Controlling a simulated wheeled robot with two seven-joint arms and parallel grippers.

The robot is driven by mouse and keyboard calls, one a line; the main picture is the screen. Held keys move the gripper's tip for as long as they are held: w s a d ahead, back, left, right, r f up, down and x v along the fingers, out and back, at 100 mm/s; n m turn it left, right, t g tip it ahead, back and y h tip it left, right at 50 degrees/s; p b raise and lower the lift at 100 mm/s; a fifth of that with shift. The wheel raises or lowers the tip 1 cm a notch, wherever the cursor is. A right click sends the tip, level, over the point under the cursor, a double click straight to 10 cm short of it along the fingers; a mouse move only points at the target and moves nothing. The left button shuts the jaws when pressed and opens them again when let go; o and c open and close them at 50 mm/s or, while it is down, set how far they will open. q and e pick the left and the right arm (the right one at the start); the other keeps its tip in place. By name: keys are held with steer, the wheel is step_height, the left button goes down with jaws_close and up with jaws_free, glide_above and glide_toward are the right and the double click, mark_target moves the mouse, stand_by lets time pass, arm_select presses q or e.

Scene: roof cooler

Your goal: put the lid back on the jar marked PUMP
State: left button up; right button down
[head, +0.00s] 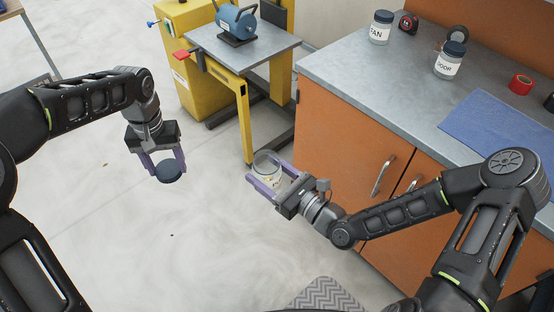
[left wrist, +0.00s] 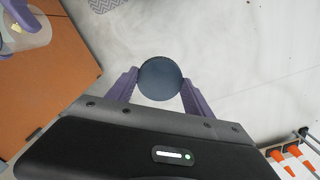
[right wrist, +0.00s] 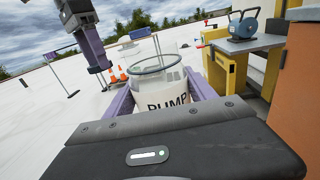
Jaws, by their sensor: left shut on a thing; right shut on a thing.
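My left gripper (head: 168,166) is shut on a dark blue round lid (head: 169,171), held in the air over the pale floor. The lid's round face shows between the purple fingers in the left wrist view (left wrist: 160,78). My right gripper (head: 268,182) is shut on a clear jar (head: 266,166) with no lid on it. In the right wrist view the jar (right wrist: 158,83) reads PUMP and its round open rim faces up. The lid is to the left of the jar and apart from it.
A grey counter (head: 400,80) on orange cabinets stands at the right. It bears a jar marked FAN (head: 380,28), another lidded jar (head: 449,62), a tape measure (head: 408,24), a red roll (head: 521,84) and a blue cloth (head: 500,125).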

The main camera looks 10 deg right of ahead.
stand_by(0.3)
arm_select(q)
steer(key=d+r+m, duration=0.3)
steer(key=d+r, duration=0.2)
steer(key=d, duration=0.7)
steer(key=m, duration=0.3)
glide_toward(265, 153)
steer(key=s, duration=0.3)
steer(key=shift+r, duration=0.1)
steer(key=shift+f, duration=2.05)
steer(key=shift+f, duration=0.85)
steer(key=shift+f, duration=0.55)
